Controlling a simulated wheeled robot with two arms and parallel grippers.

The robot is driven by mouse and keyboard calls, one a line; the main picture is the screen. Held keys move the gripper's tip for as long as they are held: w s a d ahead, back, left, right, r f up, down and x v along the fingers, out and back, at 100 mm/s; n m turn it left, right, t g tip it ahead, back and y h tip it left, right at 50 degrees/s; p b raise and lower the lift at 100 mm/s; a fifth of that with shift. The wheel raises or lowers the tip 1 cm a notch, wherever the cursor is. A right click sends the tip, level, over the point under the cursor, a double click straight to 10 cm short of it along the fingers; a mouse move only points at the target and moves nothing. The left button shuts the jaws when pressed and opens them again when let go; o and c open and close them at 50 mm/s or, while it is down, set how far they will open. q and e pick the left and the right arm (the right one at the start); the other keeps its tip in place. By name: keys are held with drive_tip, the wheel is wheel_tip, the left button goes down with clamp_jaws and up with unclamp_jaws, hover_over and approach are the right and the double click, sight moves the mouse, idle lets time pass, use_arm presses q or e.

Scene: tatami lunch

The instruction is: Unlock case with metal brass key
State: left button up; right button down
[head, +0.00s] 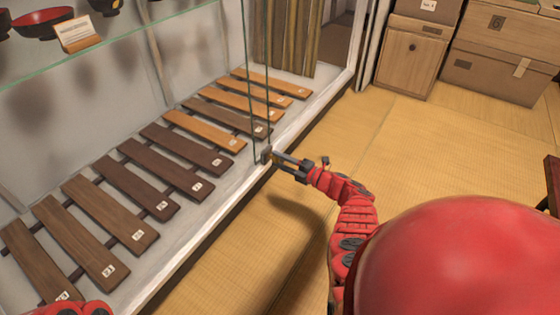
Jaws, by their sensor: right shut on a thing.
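The glass display case (185,210) fills the left and middle of the head view, with glass panels and a pale base. A small dark lock (265,156) sits at the lower edge of its glass. My right gripper (277,157) is at this lock, its fingers shut on a small brass-coloured piece, likely the key, mostly hidden between the fingers. I cannot tell whether the key is inside the lock or only touching it. Part of my red left arm shows at the bottom left; its gripper is out of view.
Inside the case lie several numbered wooden bars (182,148), with red and black bowls (42,24) and a card (79,35) on the glass shelf above. Wooden boxes (412,55) stand at the back right. The tatami floor (420,140) between is clear.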

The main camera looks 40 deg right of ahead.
drive_tip(key=shift+n, duration=0.6)
drive_tip(key=shift+c, duration=2.2)
unclamp_jaws()
use_arm(q)
drive_tip(key=r+t+p, duration=0.1)
drive_tip(key=r+t+y+p, duration=0.1)
drive_tip(key=p, duration=0.1)
drive_tip(key=shift+w+a+r+t, duration=0.1)
drive_tip(key=shift+a+t, duration=0.1)
drive_tip(key=shift+t, duration=0.2)
use_arm(e)
drive_tip(key=v, duration=1.7)
drive_tip(key=shift+s, duration=0.2)
